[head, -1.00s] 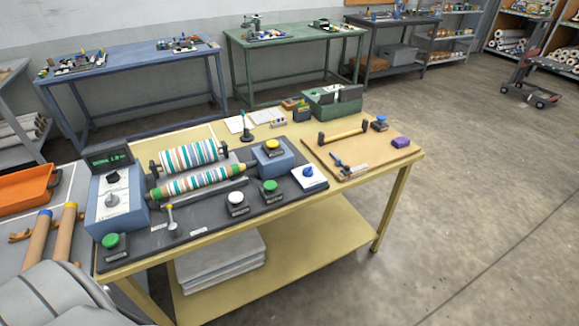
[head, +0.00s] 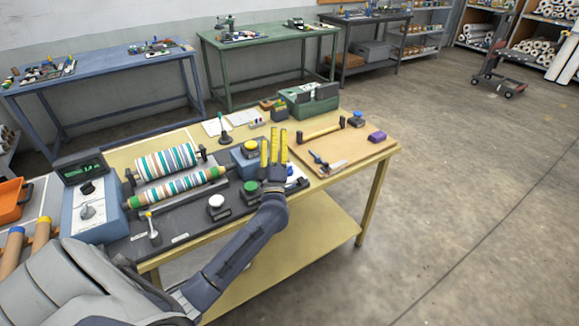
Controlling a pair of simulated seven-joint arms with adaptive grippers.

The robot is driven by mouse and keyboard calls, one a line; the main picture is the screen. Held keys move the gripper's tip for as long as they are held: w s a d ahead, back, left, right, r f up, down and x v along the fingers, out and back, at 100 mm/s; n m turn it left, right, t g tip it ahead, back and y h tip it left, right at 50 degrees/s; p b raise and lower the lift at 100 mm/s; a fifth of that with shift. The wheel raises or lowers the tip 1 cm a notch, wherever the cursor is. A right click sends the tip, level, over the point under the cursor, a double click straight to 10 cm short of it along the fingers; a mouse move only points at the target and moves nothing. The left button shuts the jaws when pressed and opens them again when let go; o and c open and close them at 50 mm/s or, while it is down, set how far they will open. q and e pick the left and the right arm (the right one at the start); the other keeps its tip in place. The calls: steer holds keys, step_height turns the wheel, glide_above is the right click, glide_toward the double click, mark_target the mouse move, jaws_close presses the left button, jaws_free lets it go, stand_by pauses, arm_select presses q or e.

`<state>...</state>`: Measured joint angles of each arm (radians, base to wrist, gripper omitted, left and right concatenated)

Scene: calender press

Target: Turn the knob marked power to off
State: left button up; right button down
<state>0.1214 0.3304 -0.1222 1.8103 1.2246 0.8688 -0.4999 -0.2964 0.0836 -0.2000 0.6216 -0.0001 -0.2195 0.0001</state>
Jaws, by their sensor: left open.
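My left gripper (head: 273,137) is open, its yellow fingers standing up over the right end of the press bench, with nothing visible between them. It covers most of a small white plate with a blue knob (head: 291,171). A blue control box (head: 87,215) with a green-lit display (head: 82,169) stands at the bench's left end. It carries a black knob (head: 87,188) and a grey knob (head: 88,212). I cannot read any lettering, so I cannot tell which knob is marked power. My right gripper is out of view.
Striped rollers (head: 172,175) lie along the press. A white button (head: 216,203), a green button (head: 250,188) and a yellow button (head: 251,148) stand left of the gripper. A wooden board (head: 352,150) with tools lies to the right.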

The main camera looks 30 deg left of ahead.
arm_select(q)
steer(key=a+n+g, duration=0.4)
steer(key=n, duration=0.1)
steer(key=a+f+n+g, duration=0.1)
steer(key=a+n+g, duration=0.4)
steer(key=w+a+n+g, duration=0.1)
steer(key=a+n+g, duration=0.3)
steer(key=a+n, duration=0.1)
steer(key=shift+w+f+n+g, duration=0.1)
steer(key=shift+f+n+g, duration=0.2)
steer(key=shift+n, duration=0.3)
steer(key=d+h, duration=0.1)
steer(key=w+d+f+h, duration=0.1)
steer(key=h, duration=0.1)
steer(key=d+f+n+g+h, duration=0.1)
steer(key=d+h, duration=0.1)
steer(key=shift+w, duration=0.25)
steer(key=d+r+g+h, duration=0.1)
steer(key=d+r+h, duration=0.2)
steer(key=d+h, duration=0.65)
steer(key=y, duration=0.2)
glide_toward(290, 165)
steer(key=shift+x, duration=5.1)
steer(key=shift+c, duration=0.2)
